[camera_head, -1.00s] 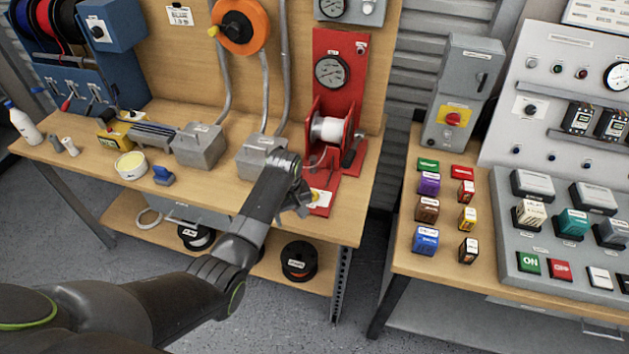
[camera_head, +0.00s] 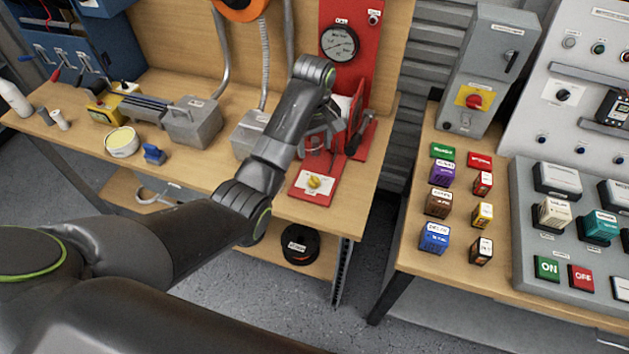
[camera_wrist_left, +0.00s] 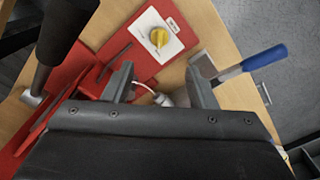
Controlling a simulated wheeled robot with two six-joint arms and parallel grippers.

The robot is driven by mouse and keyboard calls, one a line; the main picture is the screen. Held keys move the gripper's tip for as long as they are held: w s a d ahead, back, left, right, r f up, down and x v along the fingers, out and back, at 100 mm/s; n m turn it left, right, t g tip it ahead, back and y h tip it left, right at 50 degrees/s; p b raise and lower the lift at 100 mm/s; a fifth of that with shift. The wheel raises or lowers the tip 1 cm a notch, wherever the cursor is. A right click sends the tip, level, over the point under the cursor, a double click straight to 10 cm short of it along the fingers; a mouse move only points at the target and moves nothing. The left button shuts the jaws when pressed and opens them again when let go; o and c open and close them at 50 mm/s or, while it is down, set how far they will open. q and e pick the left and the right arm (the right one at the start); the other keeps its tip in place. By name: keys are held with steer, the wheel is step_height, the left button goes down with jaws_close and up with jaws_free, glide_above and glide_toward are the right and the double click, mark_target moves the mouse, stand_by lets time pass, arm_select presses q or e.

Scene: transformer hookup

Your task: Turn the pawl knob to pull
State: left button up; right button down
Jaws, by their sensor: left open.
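The pawl knob is a yellow knob (camera_head: 314,182) on a white plate at the front of the red winch base (camera_head: 325,196). In the left wrist view the yellow knob (camera_wrist_left: 159,37) stands beyond the fingertips, near the top centre. My left gripper (camera_head: 319,145) is above the red base, behind the knob in the head view, and hides part of the drum. In the left wrist view its two fingers (camera_wrist_left: 158,80) are apart, with nothing clamped between them. They do not touch the knob. The plate lettering is too small to read. My right gripper is out of view.
A red upright panel with a gauge (camera_head: 340,43) rises behind the drum. A grey box (camera_head: 193,122) and a blue clamp-like item (camera_head: 153,154) stand to the left. A blue-handled tool (camera_wrist_left: 265,55) shows right of the fingers. A second bench with coloured blocks (camera_head: 434,237) is at right.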

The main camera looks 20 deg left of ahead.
arm_select(q)
glide_above(314, 178)
step_height(314, 178, down, 5)
steer(key=shift+f+p, duration=0.2)
steer(key=shift+p, duration=0.15)
step_height(314, 178, down, 6)
steer(key=shift+r, duration=0.1)
steer(key=shift+f, duration=0.75)
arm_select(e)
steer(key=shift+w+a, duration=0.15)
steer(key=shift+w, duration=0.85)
arm_select(q)
steer(key=c, duration=1)
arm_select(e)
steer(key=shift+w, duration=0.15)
